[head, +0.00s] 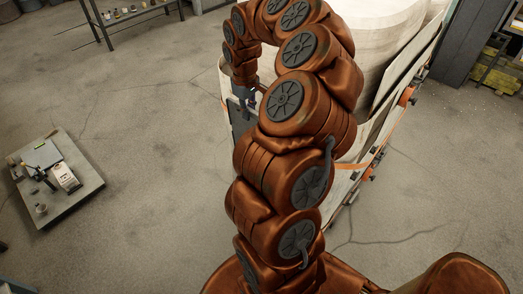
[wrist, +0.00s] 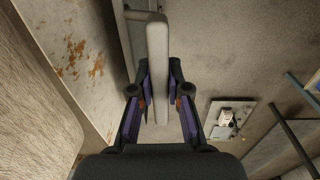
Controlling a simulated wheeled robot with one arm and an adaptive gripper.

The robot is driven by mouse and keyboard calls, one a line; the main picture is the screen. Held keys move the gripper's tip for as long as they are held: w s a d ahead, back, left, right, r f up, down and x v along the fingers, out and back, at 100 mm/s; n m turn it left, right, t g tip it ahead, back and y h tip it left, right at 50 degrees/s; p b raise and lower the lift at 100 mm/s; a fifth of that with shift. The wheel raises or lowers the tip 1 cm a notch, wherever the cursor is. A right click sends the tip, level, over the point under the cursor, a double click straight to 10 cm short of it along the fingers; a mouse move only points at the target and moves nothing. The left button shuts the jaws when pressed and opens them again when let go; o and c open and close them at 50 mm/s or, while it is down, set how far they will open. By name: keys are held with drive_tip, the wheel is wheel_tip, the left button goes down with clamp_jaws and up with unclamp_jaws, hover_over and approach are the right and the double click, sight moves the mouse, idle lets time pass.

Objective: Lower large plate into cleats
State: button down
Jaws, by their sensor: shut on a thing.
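My gripper (wrist: 160,100) is shut on a pale grey bar handle (wrist: 158,55), with one finger on each side of it. At its top the handle joins a grey plate (wrist: 122,40), which shows nearly edge-on to the left of the handle. In the head view my gripper (head: 245,95) is small and partly hidden at the end of my arm. A grey strip of the plate (head: 237,121) shows below it, against the left end of the large pale structure. I cannot make out the cleats in either view, nor whether the plate touches them.
The large pale structure (head: 385,38) with orange fittings (head: 407,96) stands behind my arm. Its rust-stained wall (wrist: 75,50) is close on the left in the wrist view. A low platform (head: 62,185) with small items stands at left. The floor between is clear.

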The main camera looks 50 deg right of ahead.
drive_tip(key=shift+r, duration=0.1)
wheel_tip(320, 180, up, 18)
drive_tip(key=p, duration=0.6)
drive_tip(key=shift+r, duration=0.25)
idle(1.6)
drive_tip(key=shift+w+f, duration=0.1)
